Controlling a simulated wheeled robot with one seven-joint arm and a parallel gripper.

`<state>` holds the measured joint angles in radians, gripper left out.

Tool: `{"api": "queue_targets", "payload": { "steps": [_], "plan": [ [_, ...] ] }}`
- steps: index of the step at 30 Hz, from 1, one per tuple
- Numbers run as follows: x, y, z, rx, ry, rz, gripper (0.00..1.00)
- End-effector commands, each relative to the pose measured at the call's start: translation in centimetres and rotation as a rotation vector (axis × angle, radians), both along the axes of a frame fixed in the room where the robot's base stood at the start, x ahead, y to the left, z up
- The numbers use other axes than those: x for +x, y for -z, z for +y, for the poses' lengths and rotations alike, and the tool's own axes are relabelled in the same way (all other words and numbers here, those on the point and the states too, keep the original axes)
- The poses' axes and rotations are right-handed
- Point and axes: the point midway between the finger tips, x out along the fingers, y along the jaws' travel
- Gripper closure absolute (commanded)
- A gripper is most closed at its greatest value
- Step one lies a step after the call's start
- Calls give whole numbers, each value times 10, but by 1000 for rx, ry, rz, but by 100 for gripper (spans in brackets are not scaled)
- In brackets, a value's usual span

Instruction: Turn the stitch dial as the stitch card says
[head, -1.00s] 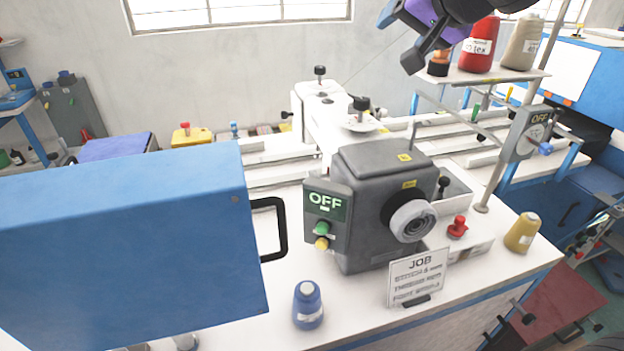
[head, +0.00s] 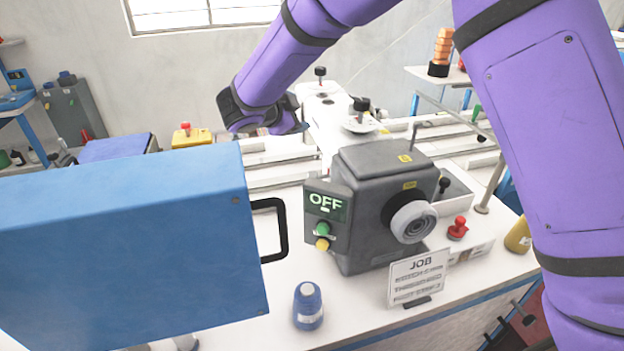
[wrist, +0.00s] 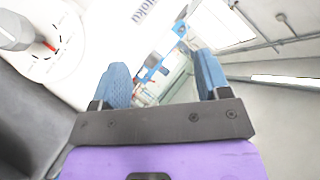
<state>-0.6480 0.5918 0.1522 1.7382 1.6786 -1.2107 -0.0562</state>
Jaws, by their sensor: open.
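In the wrist view, a white dial plate (wrist: 72,62) with dark tick marks is partly in view at the upper left. Its grey knob (wrist: 14,32) has a red pointer and is cut by the picture edge. My gripper (wrist: 160,62) is open, with nothing between its blue fingers, to the right of the dial and apart from it. In the head view my gripper (head: 292,124) is left of the white sewing machine (head: 328,117), its fingers partly hidden. The JOB card (head: 417,277) stands at the front of the table; its small lines are too blurred to read.
A grey motor housing (head: 365,170) with a handwheel (head: 411,221) and an OFF display (head: 326,203) stands mid-table. A blue box (head: 130,250) blocks the left front. A blue spool (head: 308,306) and a red knob (head: 457,228) stand on the table (head: 350,312).

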Motion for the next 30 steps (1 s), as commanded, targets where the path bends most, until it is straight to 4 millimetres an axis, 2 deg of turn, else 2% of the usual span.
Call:
{"api": "queue_targets", "payload": {
  "steps": [1,3,6,9,14,19,30],
  "plan": [
    [-10,23,11,-26,52,28,30],
    [-25,50,21,-68,136,66,30],
    [-50,83,34,-133,242,117,30],
    [-71,105,43,-188,321,158,30],
    [-89,120,49,-235,381,189,30],
    [-89,126,44,-245,394,195,30],
    [-63,145,-7,-246,393,195,30]
  ]
}}
